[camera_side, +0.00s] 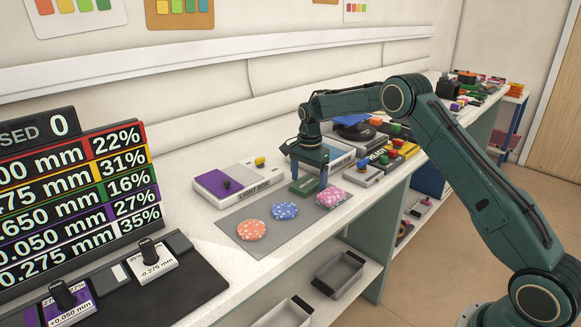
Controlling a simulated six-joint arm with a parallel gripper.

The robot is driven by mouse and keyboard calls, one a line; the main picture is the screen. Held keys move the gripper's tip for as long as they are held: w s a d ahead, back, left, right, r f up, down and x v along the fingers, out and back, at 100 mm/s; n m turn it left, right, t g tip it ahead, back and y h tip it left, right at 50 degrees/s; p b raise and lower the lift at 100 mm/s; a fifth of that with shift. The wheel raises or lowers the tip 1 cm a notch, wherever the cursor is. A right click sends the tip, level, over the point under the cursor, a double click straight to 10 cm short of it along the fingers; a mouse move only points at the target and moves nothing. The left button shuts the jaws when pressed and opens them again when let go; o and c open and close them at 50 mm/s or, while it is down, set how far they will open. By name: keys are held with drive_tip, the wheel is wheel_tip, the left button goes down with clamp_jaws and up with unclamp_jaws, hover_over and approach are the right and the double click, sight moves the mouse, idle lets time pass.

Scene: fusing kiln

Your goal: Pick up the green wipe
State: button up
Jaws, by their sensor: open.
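A small dark green item (303,187) with faint pale marks shows between and just below the fingertips. It may be the green wipe, but it is too small to tell. I cannot tell whether the fingers touch it.
A light box (238,184) with a purple panel stands left of my gripper. Several small devices with coloured knobs (385,160) crowd the bench to the right. A display board (80,190) stands at the left. Grey bins (338,274) sit on a shelf below the bench edge.

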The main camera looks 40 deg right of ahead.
sight(308, 182)
drive_tip(key=shift+f, duration=0.1)
idle(0.4)
drive_tip(key=c, duration=1.1)
drive_tip(key=shift+o, duration=0.2)
wheel_tip(308, 182, up, 20)
idle(0.6)
